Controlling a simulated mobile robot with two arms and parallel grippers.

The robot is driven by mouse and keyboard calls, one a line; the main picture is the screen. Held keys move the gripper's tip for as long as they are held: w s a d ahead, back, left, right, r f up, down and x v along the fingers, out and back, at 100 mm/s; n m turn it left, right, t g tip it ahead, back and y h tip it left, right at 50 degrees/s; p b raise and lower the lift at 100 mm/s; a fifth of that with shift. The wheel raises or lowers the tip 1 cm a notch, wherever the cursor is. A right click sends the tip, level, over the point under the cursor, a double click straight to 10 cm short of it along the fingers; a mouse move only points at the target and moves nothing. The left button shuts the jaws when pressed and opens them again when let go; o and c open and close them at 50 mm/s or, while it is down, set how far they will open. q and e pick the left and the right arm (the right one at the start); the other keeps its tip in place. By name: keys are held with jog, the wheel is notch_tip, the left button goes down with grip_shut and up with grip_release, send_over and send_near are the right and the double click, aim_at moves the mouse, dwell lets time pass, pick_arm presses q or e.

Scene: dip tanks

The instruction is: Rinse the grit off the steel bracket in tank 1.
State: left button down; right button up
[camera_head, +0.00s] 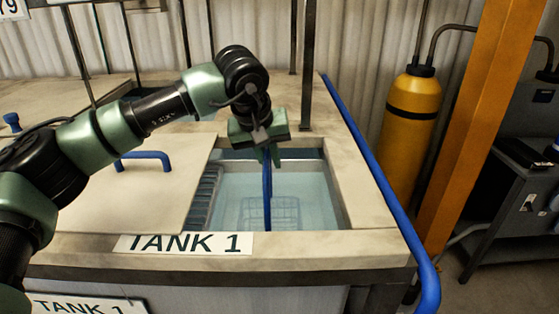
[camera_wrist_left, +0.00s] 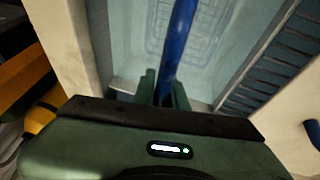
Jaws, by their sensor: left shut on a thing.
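Tank 1 (camera_head: 362,205) is open on its right part, with pale blue liquid inside and a sign (camera_head: 190,243) on its front rim. My left gripper (camera_head: 267,156) is over the opening, pointing down, shut on a long blue handle (camera_head: 267,195). The handle runs down into the tank towards a faint wire basket (camera_head: 285,212) under the liquid. In the left wrist view the handle (camera_wrist_left: 180,40) passes between the fingers (camera_wrist_left: 163,90), above the blurred basket mesh (camera_wrist_left: 205,22). I cannot make out the steel bracket or any grit. My right gripper is out of view.
A pale lid (camera_head: 150,200) with a blue grip (camera_head: 145,156) covers the tank's left part. A blue rail (camera_head: 375,160) runs along the right edge. Dark uprights (camera_head: 308,60) stand behind. A yellow cylinder (camera_head: 410,130) and an orange post (camera_head: 480,120) stand right.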

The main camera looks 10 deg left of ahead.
pick_arm(q)
jog(key=shift+w+d+r, duration=0.1)
jog(key=shift+d, duration=0.3)
dwell(0.5)
notch_tip(320, 180, up, 22)
jog(key=p, duration=1.7)
jog(key=shift+r, duration=0.15)
